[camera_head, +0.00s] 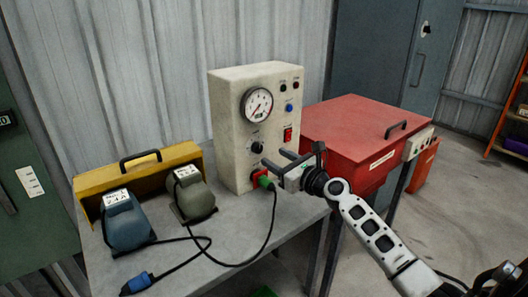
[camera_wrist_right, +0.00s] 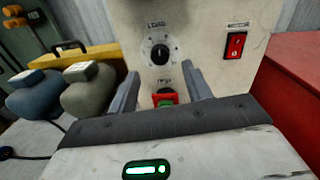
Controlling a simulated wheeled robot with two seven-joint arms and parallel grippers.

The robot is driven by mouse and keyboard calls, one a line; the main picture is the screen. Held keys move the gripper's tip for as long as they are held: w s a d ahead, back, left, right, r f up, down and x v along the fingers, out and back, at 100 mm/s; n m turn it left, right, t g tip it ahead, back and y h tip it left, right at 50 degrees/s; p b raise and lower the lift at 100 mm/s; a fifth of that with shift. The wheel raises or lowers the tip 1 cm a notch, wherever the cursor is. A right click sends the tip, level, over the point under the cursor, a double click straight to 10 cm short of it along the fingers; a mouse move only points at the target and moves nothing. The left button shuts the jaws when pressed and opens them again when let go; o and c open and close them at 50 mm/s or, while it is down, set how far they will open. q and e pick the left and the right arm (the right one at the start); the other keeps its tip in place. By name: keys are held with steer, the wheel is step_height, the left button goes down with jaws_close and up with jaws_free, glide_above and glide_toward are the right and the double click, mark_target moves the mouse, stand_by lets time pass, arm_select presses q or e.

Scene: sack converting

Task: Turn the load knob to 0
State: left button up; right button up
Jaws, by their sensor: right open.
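The load knob (camera_wrist_right: 159,54) is a small black dial under the LOAD label on the front of a cream control box. A pale mark on it seems to point roughly upward; the scale figures are too small to read. It also shows in the head view (camera_head: 257,147), below the round gauge (camera_head: 257,105). My right gripper (camera_head: 276,158) is open and empty in front of the box, slightly below and right of the knob in the head view. In the wrist view its fingers (camera_wrist_right: 160,74) stand either side of the knob, apart from it. My left gripper is out of view.
Below the knob are a red-and-green plug fitting (camera_head: 262,181) and its black cable. A red switch (camera_head: 288,134) is to the right. Blue (camera_head: 127,222) and grey-green (camera_head: 194,196) pedals and a yellow guard (camera_head: 150,163) stand left. A red cabinet (camera_head: 360,125) stands right.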

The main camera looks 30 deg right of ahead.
mark_target(259, 149)
steer(key=w, duration=0.4)
steer(key=w+b, duration=0.1)
steer(key=w, duration=0.1)
steer(key=shift+a, duration=0.4)
steer(key=shift+s, duration=0.1)
steer(key=shift+c, duration=0.2)
steer(key=c, duration=0.9)
